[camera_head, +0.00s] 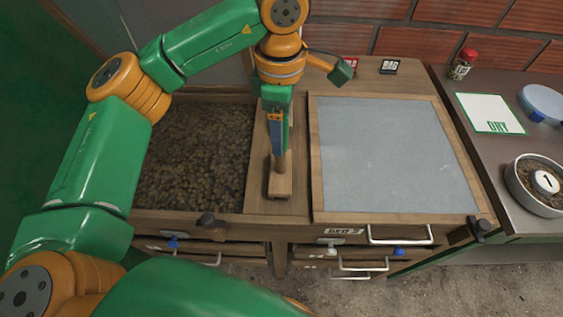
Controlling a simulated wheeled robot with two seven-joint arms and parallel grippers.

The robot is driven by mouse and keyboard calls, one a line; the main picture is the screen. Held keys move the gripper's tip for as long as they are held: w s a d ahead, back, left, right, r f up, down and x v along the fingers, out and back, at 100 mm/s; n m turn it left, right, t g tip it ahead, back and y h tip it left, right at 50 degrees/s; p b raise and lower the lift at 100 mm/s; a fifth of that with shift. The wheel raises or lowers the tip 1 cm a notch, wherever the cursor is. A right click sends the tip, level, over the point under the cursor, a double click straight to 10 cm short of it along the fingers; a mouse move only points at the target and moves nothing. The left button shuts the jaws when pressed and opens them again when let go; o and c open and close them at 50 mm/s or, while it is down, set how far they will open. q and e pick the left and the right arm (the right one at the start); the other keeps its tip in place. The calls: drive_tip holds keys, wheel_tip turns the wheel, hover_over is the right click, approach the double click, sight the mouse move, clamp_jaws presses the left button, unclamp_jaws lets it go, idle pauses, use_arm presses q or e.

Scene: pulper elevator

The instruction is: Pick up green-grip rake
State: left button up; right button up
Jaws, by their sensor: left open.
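A rake (280,182) with a pale wooden end lies along the wooden divider between the two beds. Blue and green stretches show on its handle below my wrist. The rake's upper end is hidden by my wrist. My left gripper (309,86) is open over the far part of the divider, at the rake's upper end. One finger with a green tip sticks out to the right. The other side overlaps the handle in the picture, and I cannot tell whether it touches it. My right gripper is not in view.
A bed of brown beans (190,155) is left of the divider. A grey framed panel (390,150) is on the right, clear on top. Drawers with metal handles (400,236) face me. A side table holds a DRY card (488,110), a jar (462,65) and a bowl (522,195).

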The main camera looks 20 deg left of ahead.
use_arm(q)
drive_tip(key=shift+s+f, duration=0.1)
drive_tip(key=shift+f, duration=0.5)
clamp_jaws()
drive_tip(key=shift+r, duration=0.1)
